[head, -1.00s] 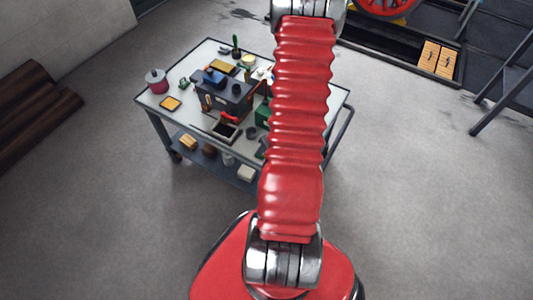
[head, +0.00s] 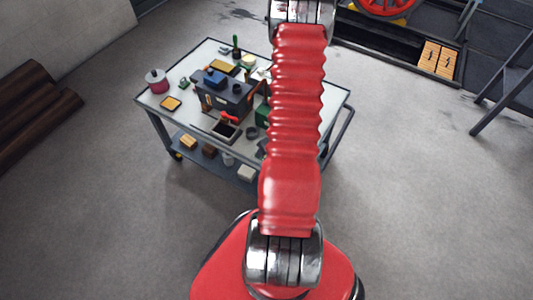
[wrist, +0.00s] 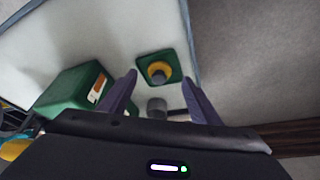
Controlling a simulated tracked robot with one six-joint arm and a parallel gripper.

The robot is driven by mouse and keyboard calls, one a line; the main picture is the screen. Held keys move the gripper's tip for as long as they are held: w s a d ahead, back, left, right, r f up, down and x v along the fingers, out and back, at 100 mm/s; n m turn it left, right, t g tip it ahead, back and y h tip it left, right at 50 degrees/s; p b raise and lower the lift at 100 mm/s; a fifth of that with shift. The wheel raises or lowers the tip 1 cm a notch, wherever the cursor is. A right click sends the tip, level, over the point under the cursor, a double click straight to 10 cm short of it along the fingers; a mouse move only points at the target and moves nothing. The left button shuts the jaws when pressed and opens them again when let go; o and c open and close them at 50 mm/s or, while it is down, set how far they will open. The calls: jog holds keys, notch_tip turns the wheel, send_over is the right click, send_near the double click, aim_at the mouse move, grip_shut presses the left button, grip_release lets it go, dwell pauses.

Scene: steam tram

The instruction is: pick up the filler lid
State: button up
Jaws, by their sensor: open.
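In the wrist view a small round yellow piece with a dark grey top (wrist: 159,71) sits on a green square pad (wrist: 172,57) on the pale table top. It looks like the filler lid, though I cannot be sure. My gripper (wrist: 161,84) is open, its two purple fingers apart on either side of a short grey cylinder (wrist: 157,106) in the picture. The yellow piece lies just beyond the fingertips, between them in the picture. Nothing is held. In the head view my arm hides the gripper and this part of the table.
A green box (wrist: 75,92) stands left of the fingers in the wrist view.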

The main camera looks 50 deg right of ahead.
jog(key=shift+x, duration=1.3)
jog(key=shift+c, duration=0.4)
jog(key=c, duration=1.1)
jog(key=shift+r, duration=0.15)
notch_tip(320, 180, up, 28)
jog(key=shift+f, duration=0.1)
dwell(0.5)
dwell(0.5)
